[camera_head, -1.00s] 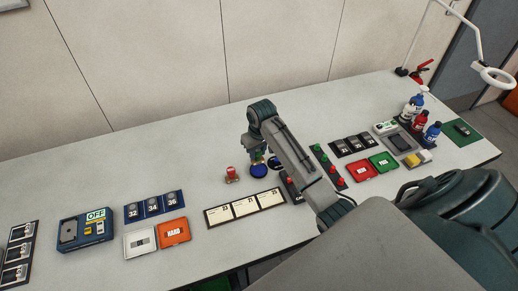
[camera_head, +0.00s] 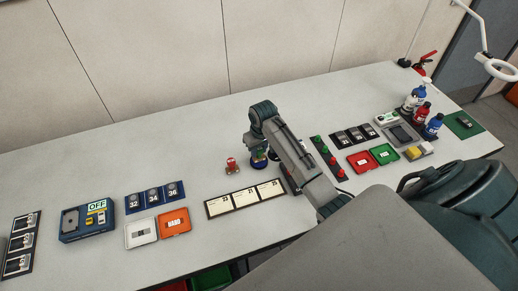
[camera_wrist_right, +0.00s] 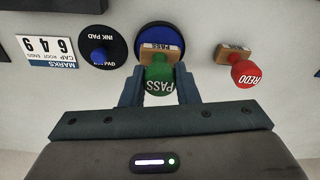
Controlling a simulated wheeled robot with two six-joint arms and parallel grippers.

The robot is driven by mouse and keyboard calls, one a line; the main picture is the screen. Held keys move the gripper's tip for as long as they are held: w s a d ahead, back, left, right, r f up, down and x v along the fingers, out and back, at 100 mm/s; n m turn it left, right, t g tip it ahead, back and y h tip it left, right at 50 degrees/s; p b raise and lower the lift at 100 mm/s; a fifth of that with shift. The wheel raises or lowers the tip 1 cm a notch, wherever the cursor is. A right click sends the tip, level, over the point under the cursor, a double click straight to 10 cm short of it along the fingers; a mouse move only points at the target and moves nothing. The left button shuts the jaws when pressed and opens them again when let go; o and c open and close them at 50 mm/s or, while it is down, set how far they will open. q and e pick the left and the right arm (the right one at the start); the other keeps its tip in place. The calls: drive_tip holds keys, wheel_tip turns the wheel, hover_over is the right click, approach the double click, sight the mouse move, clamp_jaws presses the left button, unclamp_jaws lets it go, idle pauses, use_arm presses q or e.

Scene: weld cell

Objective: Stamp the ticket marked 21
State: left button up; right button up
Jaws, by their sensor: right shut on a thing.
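My right gripper (camera_head: 258,152) is over the ink pad area near the middle of the table. In the right wrist view it (camera_wrist_right: 159,92) is shut on a green-handled PASS stamp (camera_wrist_right: 158,73) with a wooden block. The stamp's block is in front of the round blue ink pad (camera_wrist_right: 160,36); I cannot tell whether they touch. A dark round INK PAD lid (camera_wrist_right: 100,40) lies beside it. Three cream tickets sit on a dark board (camera_head: 245,199) in front; their numbers are too small to read surely. My left gripper is not in view.
A red REDO stamp (camera_wrist_right: 245,73) stands beside the pad, also in the head view (camera_head: 231,165). A MARKS card (camera_wrist_right: 46,50) lies past the lid. Red and green trays and bottles (camera_head: 419,111) are at right.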

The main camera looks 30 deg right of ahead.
drive_tip(key=shift+f, duration=0.55)
idle(1.7)
drive_tip(key=shift+r, duration=3.55)
drive_tip(key=shift+f, duration=0.1)
